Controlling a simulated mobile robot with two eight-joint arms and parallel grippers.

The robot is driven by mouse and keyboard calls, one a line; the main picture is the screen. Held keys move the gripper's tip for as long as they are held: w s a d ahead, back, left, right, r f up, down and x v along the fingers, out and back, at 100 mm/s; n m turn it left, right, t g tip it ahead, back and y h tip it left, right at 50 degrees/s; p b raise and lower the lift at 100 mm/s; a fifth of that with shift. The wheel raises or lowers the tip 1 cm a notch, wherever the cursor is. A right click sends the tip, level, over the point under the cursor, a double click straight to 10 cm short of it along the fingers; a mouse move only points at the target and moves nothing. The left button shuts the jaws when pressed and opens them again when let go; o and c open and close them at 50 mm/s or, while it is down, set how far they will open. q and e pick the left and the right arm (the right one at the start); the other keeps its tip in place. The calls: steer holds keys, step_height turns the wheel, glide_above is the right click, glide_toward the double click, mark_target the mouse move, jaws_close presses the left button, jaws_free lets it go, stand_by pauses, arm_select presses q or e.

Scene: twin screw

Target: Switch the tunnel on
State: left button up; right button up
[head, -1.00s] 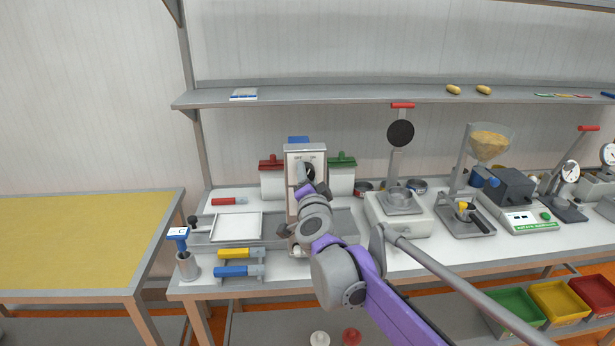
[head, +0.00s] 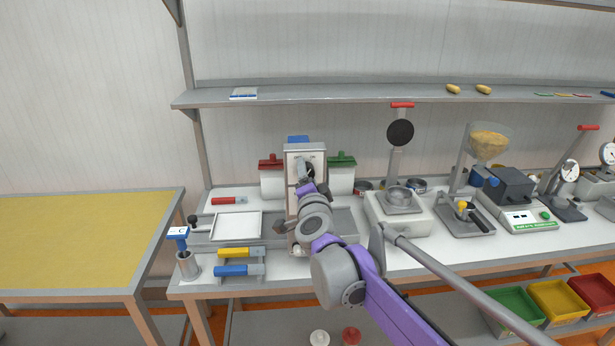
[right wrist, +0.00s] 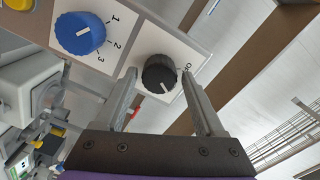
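The tunnel (head: 291,205) is a tall grey and tan machine on the workbench, partly hidden behind my right arm in the head view. In the right wrist view its panel shows a black knob (right wrist: 158,73) with a white pointer line and partly readable lettering beside it. A blue knob (right wrist: 80,33) marked 1, 2, 3 sits to the left. My right gripper (right wrist: 158,75) is open, with one finger on each side of the black knob and visible gaps to it. The pointer line aims toward the palm side, away from the lettering. My left gripper is not in view.
A white tray (head: 258,226) and yellow and blue handled tools lie left of the tunnel. Red-lidded (head: 271,162) and green-lidded (head: 342,161) containers stand behind it. A scale-like device (head: 400,222) stands to the right. A shelf (head: 380,94) runs above.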

steer(key=shift+o, duration=0.3)
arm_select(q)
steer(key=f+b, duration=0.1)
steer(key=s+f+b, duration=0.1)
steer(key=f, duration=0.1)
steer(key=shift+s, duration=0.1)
arm_select(e)
steer(key=s, duration=1.1)
steer(key=shift+w, duration=0.1)
steer(key=s+d+f+n+g+y, duration=0.2)
steer(key=s+f+n+g+y, duration=0.35)
steer(key=s+f+n, duration=0.8)
steer(key=s+d+f+g+h, duration=0.2)
steer(key=s+d+f+g, duration=0.1)
steer(key=s+f, duration=0.5)
steer(key=s+d+f+g+h, duration=0.3)
steer(key=s+d+f, duration=0.3)
steer(key=s+f, duration=0.2)
step_height(320, 180, down, 2)
steer(key=shift+f+g, duration=0.1)
steer(key=shift+g, duration=0.45)
